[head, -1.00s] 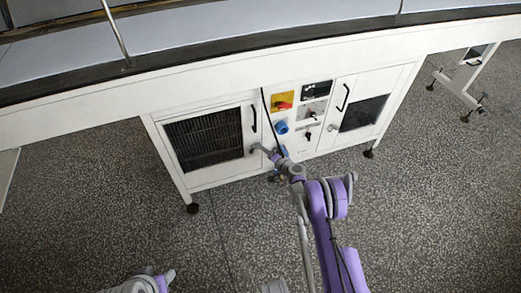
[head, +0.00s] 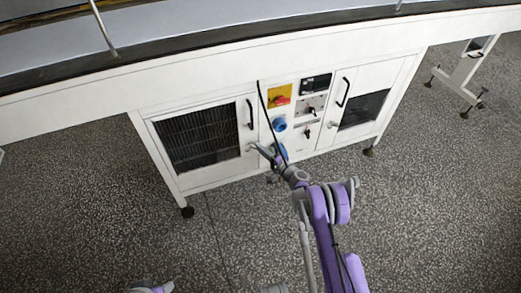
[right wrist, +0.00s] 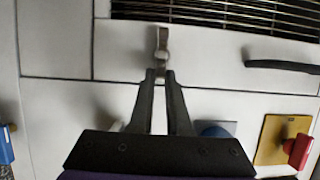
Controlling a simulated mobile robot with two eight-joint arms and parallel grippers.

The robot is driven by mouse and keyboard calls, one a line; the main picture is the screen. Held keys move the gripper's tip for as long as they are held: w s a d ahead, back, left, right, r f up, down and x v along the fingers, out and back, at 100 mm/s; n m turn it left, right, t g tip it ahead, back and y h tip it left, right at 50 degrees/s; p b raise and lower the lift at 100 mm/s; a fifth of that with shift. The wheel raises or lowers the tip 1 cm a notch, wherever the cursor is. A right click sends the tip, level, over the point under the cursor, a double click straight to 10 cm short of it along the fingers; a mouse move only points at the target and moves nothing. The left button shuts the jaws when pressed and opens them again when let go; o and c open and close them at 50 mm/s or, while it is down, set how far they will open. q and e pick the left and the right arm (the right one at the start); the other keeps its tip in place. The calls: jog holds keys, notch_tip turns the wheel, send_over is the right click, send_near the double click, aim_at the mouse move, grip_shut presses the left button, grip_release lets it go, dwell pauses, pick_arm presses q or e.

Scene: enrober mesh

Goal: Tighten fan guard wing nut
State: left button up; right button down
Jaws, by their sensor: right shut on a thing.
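The fan guard is a dark barred grille (head: 197,139) on the left cabinet door; its bars also cross the top of the right wrist view (right wrist: 225,12). A small metal wing nut (right wrist: 162,45) stands upright at the guard's edge in the right wrist view. My right gripper (right wrist: 160,74) is shut on the wing nut's near end, its two dark fingers closing in from below. In the head view my right gripper (head: 254,147) is at the door's lower right edge, where the nut is mostly hidden.
A black handle (head: 250,114) is beside the guard. A yellow plate with a red switch (head: 280,97) and a blue socket (head: 279,124) are close on the right. The conveyor frame (head: 200,62) runs above. The speckled floor (head: 100,200) is open.

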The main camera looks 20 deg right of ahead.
jog(key=shift+a, duration=0.1)
jog(key=c, duration=0.9)
grip_release()
jog(key=p+v, duration=0.1)
jog(key=v, duration=0.9)
jog(key=shift+s+p, duration=0.35)
jog(key=shift+p, duration=0.05)
